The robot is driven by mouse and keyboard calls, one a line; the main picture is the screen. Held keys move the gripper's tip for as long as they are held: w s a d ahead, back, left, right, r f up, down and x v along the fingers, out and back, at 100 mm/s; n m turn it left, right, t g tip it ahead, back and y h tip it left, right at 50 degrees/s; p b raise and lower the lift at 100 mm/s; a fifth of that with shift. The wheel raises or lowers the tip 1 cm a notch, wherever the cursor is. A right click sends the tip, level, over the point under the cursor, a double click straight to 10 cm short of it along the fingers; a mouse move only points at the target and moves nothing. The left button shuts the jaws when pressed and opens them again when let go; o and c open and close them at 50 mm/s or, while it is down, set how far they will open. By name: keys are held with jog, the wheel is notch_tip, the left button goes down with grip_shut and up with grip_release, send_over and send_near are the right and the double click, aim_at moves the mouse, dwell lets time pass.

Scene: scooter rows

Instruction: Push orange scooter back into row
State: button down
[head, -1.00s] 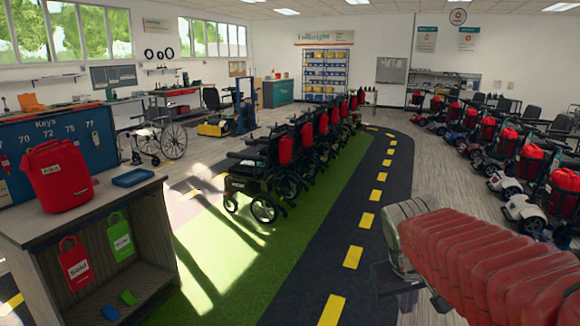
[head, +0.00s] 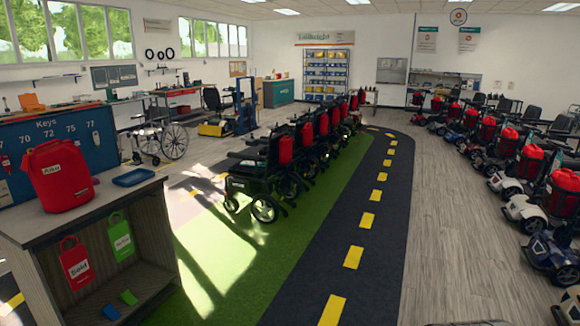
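A row of mobility scooters (head: 534,208) stands along the right side, facing the pale wood floor. Their bodies look white, dark blue and dark, most with red bags on them. One near the far end has a reddish body (head: 437,118), small in view. I cannot make out a clearly orange scooter. The nearest scooters at the right edge are cut off by the frame. My gripper is not in view; only a thin sliver of something shows at the bottom edge, too little to tell.
Wheelchairs with red bags (head: 262,178) line the green strip (head: 240,265) in the middle. A dark lane with yellow dashes (head: 352,257) curves past them. The wood floor (head: 445,240) beside the scooters is clear. A counter (head: 75,215) with a red bag (head: 58,177) stands at left.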

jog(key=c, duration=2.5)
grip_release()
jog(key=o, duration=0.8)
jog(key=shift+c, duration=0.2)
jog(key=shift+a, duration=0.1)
